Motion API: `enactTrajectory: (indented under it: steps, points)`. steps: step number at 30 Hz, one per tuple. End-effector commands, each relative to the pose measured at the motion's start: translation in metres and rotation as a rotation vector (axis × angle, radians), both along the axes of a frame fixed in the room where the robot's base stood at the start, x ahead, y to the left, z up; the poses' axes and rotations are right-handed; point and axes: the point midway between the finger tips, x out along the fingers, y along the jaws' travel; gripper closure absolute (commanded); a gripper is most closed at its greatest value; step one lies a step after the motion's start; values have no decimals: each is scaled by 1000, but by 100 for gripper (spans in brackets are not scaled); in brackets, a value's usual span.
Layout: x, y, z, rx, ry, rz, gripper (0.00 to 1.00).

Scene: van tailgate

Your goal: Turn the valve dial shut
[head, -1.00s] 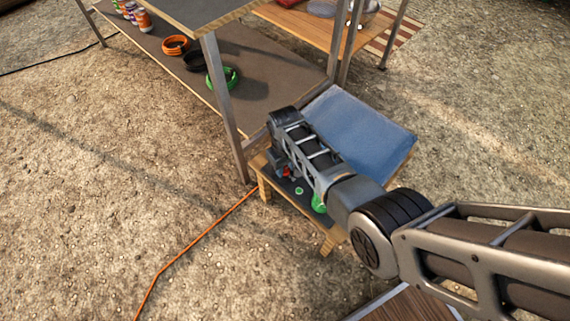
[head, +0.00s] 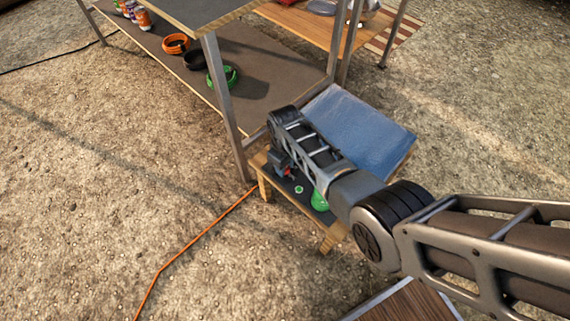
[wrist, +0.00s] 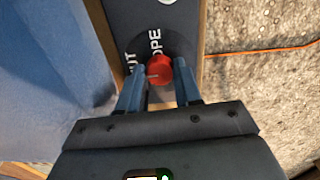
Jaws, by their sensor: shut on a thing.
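The valve dial is a red knob (wrist: 160,69) on a dark panel (wrist: 133,17). In the wrist view it sits between the two blue-grey fingers of my gripper (wrist: 160,85), which are shut on it. A pale mark shows on the knob's left side. White lettering on the panel reads "UT" at the upper left of the knob and "OPE" above it; the rest is hidden. In the head view a bit of the red dial (head: 289,173) shows beside my gripper (head: 283,166), which is partly hidden by my arm.
A metal-legged shelf (head: 232,110) stands close on the left. An orange cable (head: 200,226) crosses the open gravel.

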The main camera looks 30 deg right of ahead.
Motion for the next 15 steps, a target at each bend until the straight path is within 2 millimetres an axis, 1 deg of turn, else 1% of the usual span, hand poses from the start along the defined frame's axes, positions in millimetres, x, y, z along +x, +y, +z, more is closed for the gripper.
enactTrajectory:
  steps: [1,9,15]
  points:
    - [-1,-1,-1,-1,1,0,66]
    - [0,0,0,0,1,-1,41]
    - [0,0,0,0,1,-1,41]
